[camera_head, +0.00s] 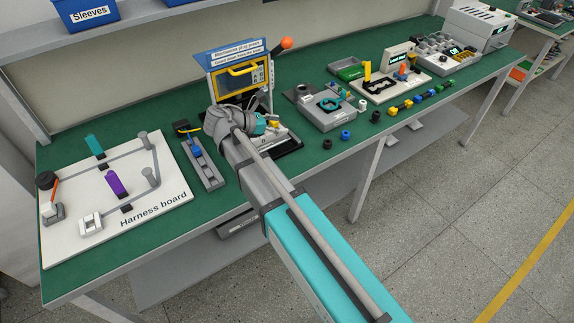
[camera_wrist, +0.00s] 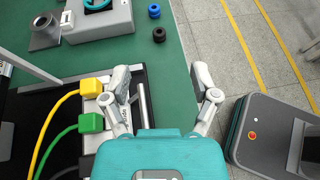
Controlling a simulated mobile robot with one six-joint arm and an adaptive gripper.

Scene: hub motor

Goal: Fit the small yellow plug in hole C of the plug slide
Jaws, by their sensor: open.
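A yellow block-shaped plug (camera_wrist: 91,88) with a yellow cable shows in the wrist view, left of my gripper (camera_wrist: 163,88). A green plug (camera_wrist: 90,123) with a green cable sits just below it. Both are at a pale block (camera_wrist: 107,103), partly covered by my left finger; I cannot tell if this is the plug slide, and no hole letters are readable. My gripper is open, with nothing between its fingers. In the head view my gripper (camera_head: 268,124) is over the plug press (camera_head: 240,80), with a small yellow piece (camera_head: 274,125) beside it. My arm hides part of the press base.
The harness board (camera_head: 120,215) lies at the left, with a narrow grey fixture (camera_head: 203,165) between it and the press. Black and blue rings (camera_head: 346,135) lie on the green bench to the right. A grey fixture (camera_head: 322,112) stands behind them. An orange-knobbed lever (camera_head: 287,43) rises above the press.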

